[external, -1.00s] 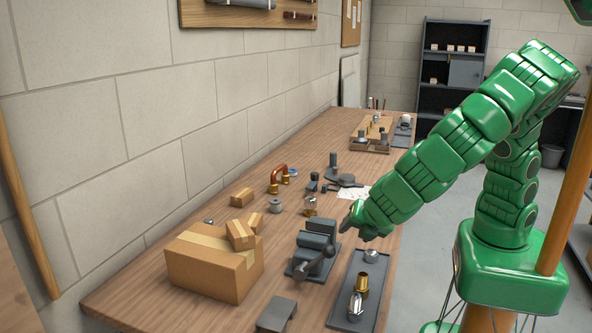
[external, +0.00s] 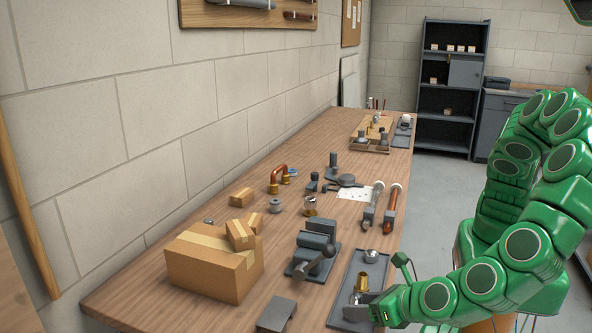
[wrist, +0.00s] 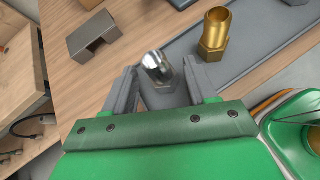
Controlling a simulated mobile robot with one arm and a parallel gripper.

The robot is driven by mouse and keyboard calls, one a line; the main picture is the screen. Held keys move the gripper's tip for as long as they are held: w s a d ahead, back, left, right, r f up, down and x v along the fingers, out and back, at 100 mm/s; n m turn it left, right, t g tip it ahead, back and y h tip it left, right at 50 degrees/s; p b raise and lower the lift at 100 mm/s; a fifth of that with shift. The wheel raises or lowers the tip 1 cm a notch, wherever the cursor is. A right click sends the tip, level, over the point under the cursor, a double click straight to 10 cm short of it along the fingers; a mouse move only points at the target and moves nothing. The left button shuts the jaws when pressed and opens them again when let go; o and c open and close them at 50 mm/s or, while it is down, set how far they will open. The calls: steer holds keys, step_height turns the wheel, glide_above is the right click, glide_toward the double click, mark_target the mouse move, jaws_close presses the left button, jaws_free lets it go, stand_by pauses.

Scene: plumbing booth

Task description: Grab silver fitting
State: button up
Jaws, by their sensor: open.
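The silver fitting (wrist: 156,64) is shiny and stands on the grey tray (wrist: 255,52), between my fingertips in the wrist view. In the external view it (external: 355,298) is partly hidden by my gripper (external: 358,311). My gripper (wrist: 160,74) is open, with one finger on each side of the fitting. I cannot tell whether either finger touches it. A brass fitting (wrist: 214,36) stands on the same tray, just right of the right finger in the wrist view.
A grey metal bracket (wrist: 93,38) lies on the wooden bench left of the tray. A small silver cup-like part (external: 371,256) sits at the tray's far end. A vise (external: 315,254) and cardboard boxes (external: 212,272) stand to the left. Two wrenches (external: 391,209) lie farther back.

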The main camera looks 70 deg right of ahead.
steer(key=s+n, duration=0.1)
steer(key=s+r+n+t, duration=0.1)
steer(key=s+r+t, duration=0.1)
steer(key=shift+s+a+n+y, duration=0.25)
steer(key=shift+a+n+y, duration=0.1)
steer(key=shift+n+y, duration=0.05)
steer(key=shift+x, duration=3.85)
steer(key=shift+r, duration=0.15)
jaws_close()
steer(key=shift+r, duration=0.1)
